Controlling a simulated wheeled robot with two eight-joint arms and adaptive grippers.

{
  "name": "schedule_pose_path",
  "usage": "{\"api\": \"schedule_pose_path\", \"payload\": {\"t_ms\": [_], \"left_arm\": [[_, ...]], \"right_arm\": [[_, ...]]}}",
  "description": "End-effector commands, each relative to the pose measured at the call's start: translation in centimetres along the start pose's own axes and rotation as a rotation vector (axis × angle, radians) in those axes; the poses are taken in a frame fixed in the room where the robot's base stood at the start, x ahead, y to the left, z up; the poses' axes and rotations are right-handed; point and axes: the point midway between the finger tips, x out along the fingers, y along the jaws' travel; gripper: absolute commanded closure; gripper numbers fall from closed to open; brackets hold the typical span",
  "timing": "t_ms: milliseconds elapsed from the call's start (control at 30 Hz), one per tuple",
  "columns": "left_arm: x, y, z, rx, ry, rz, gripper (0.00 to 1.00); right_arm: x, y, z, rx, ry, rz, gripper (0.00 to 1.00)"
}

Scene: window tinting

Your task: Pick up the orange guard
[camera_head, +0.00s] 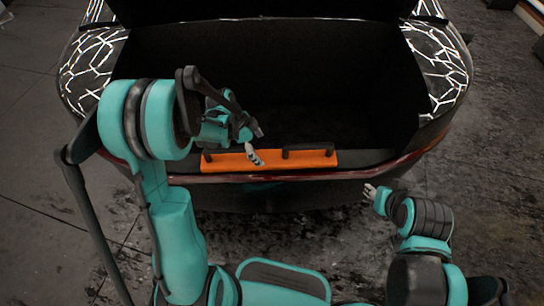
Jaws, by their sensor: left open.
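The orange guard (300,160) is a long flat bar with black handles or clamps on its top. It lies along the rear edge of the car's open boot. My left gripper (257,144) is open, over the left half of the guard, between its two black parts. One fingertip overlaps the guard in the picture; I cannot tell whether it touches. My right gripper (369,192) is to the right of the guard and apart from it, outside the car's edge. It is too small to tell whether it is open.
The open boot (330,75) of a dark car is a deep black space behind the guard. Its rear edge and body sides (430,140) surround the arms' reach. The stained grey floor (500,130) is clear at the right.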

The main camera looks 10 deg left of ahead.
Motion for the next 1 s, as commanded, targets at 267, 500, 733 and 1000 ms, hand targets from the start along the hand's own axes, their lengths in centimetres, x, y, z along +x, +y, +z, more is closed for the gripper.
{"api": "schedule_pose_path", "payload": {"t_ms": [267,500,733,1000], "left_arm": [[3.2,-0.1,-0.1,0.0,-0.001,0.0,0.07],[6.4,-0.1,-0.2,-0.002,-0.001,0.001,0.07],[6.3,-0.1,-0.3,-0.003,-0.001,0.0,0.12],[6.3,-0.1,-0.3,-0.003,-0.001,0.001,0.83]], "right_arm": [[1.4,0.0,1.0,0.0,0.0,0.0,0.6],[2.5,0.0,1.8,0.0,0.0,0.0,0.6],[2.4,0.0,1.7,0.0,0.0,0.0,0.6],[2.4,0.0,1.7,0.0,0.0,0.0,0.6]]}}
